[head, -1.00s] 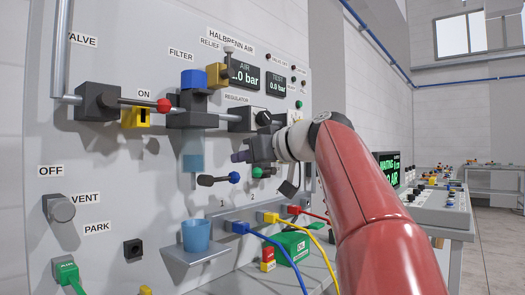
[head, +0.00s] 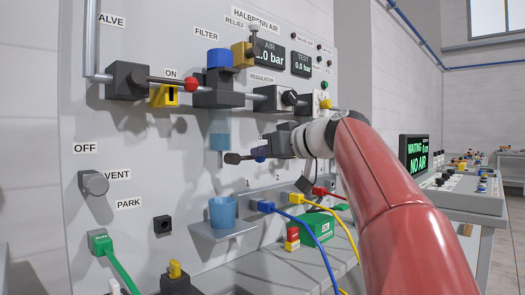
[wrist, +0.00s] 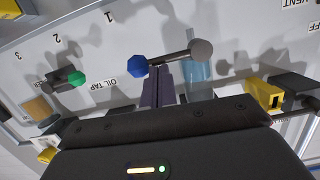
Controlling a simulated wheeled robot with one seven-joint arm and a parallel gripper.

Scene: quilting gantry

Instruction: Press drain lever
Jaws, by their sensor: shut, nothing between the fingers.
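A short lever with a dark rounded end (head: 232,158) and a blue knob (wrist: 137,66) is on the grey panel, below the filter's pale blue bowl (head: 219,130). In the wrist view the whole lever bar (wrist: 170,57) shows, with the knob at its left. My gripper (head: 263,153) is shut and empty, with its purple-grey fingers at the knob end of the lever. The finger tips also show in the wrist view (wrist: 163,68), just beside the knob and under the bar in the picture. I cannot tell whether they touch.
A green-knobbed lever (wrist: 72,78) by the OIL TAP label (wrist: 113,90) is close by. A blue cup (head: 222,211) stands on a small shelf (head: 222,232) below. Blue, yellow and red hoses (head: 315,238) run lower right. The filter (head: 212,88) and valve fittings are above.

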